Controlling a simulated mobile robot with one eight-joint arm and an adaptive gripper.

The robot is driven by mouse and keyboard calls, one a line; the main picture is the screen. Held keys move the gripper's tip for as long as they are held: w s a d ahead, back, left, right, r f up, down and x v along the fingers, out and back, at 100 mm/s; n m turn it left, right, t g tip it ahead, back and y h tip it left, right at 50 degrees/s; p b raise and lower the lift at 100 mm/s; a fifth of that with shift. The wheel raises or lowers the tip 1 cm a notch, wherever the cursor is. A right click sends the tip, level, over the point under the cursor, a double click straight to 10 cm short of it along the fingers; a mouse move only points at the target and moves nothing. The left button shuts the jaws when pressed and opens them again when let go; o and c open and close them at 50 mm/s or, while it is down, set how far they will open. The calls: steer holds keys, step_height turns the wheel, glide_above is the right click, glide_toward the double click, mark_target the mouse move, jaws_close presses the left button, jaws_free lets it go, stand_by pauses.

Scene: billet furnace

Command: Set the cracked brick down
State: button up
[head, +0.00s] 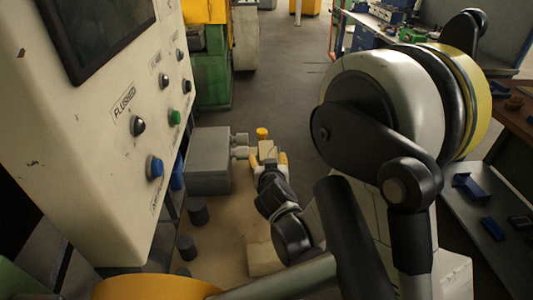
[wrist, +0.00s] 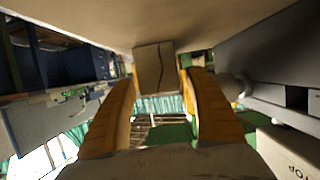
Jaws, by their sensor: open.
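The cracked brick (wrist: 155,66) is a tan block with a dark crack line down its face. In the wrist view it meets the tan bench top (wrist: 75,15), which fills the upper edge of the picture. My gripper (wrist: 162,80) is open, with a yellow finger on either side of the brick; a gap shows beside each finger. In the head view my gripper (head: 269,160) is small and far off over the tan bench (head: 222,235), with the pale brick (head: 267,148) between its fingers. The brick's underside is hidden.
A grey box (head: 210,160) with a fitting stands just left of my gripper. A yellow-capped piece (head: 262,133) is just beyond. A control panel (head: 120,110) fills the left. A pale block (head: 262,258) lies nearer.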

steer(key=p+v, duration=0.1)
steer(key=v, duration=0.3)
steer(key=s+d+r+g+h, duration=0.1)
steer(key=s+d+r+g, duration=0.3)
steer(key=s+d+r, duration=0.55)
steer(key=s+d+g+y, duration=0.1)
steer(key=s+d+g, duration=0.2)
steer(key=s, duration=1.3)
steer(key=shift+d+f, duration=0.5)
steer(key=shift+d, duration=0.2)
steer(key=shift+a, duration=0.1)
